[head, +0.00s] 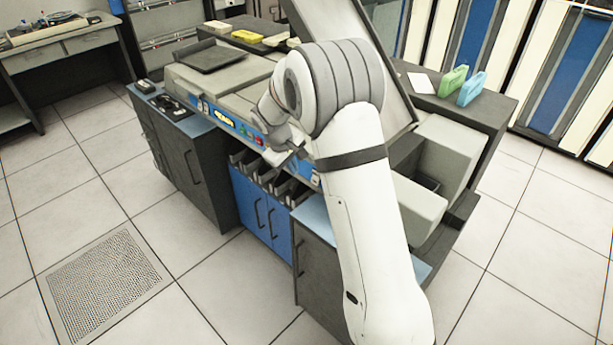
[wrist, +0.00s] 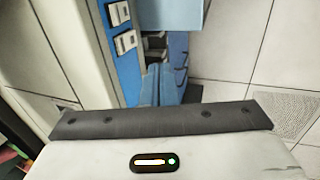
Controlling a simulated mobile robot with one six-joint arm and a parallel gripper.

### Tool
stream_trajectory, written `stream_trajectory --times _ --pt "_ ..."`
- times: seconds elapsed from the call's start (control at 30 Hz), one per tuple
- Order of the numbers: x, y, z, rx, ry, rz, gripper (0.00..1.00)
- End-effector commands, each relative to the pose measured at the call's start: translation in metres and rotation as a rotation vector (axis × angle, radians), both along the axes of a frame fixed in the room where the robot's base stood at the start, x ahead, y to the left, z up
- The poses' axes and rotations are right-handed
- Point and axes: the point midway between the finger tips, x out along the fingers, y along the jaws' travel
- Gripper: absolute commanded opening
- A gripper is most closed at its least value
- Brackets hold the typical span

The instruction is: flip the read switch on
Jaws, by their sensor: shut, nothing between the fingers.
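A grey machine carries a blue control strip (head: 232,122) along its front edge, with small switches (head: 203,107) at its left and red and green buttons at its right. In the wrist view, the blue panel (wrist: 130,75) shows two white rocker switches (wrist: 125,42). I cannot read their labels or tell which is the read switch, or its position. My gripper (head: 277,156) is shut and empty, in front of the strip's right end. I cannot tell whether it touches the machine. My arm hides part of the machine to the right.
Below the strip are open card pockets (head: 262,178) and blue cabinet doors (head: 262,215). A dark tray (head: 212,57) lies on top of the machine. Green and blue holders (head: 453,81) stand on the right counter. The tiled floor in front is clear.

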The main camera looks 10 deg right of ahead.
Motion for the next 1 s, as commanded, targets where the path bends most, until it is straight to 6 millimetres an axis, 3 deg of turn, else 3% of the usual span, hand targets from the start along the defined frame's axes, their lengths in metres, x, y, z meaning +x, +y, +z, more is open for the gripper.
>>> stream_trajectory --times 0.17,0.53,0.8,1.0 --pt "0.003 -0.006 -0.02 -0.002 0.005 -0.001 0.0" --pt "0.017 -0.026 -0.093 0.0 0.006 -0.002 0.0" --pt "0.038 -0.053 -0.097 0.001 0.001 -0.002 0.0" --pt "0.041 -0.057 -0.099 0.001 0.001 0.001 0.0"
